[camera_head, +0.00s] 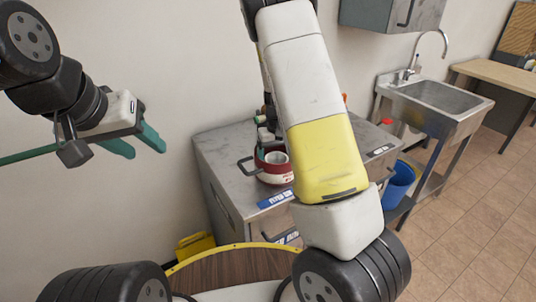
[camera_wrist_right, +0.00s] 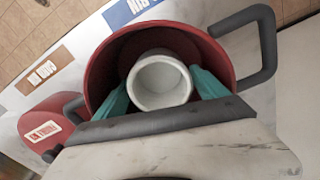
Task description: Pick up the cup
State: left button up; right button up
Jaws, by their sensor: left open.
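The cup (camera_wrist_right: 160,82) is white and round and sits inside a red pot (camera_wrist_right: 100,62) with dark handles. In the head view the cup (camera_head: 276,158) shows inside the red pot (camera_head: 268,178) on a grey metal cabinet. My right gripper (camera_wrist_right: 160,88) has its teal fingers down in the pot, one on each side of the cup. I cannot tell whether they press on it. In the head view my right arm hides most of that gripper. My left gripper (camera_head: 142,142) is open and empty, raised at the left, away from the cabinet.
The grey cabinet (camera_head: 222,150) stands against the wall. A red item with a label (camera_wrist_right: 45,125) lies beside the pot. A sink (camera_head: 440,95) and a blue bin (camera_head: 400,185) are at the right. The tiled floor at the lower right is clear.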

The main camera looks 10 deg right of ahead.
jog(key=c, duration=1.1)
jog(key=shift+o, duration=0.2)
jog(key=shift+r, duration=0.15)
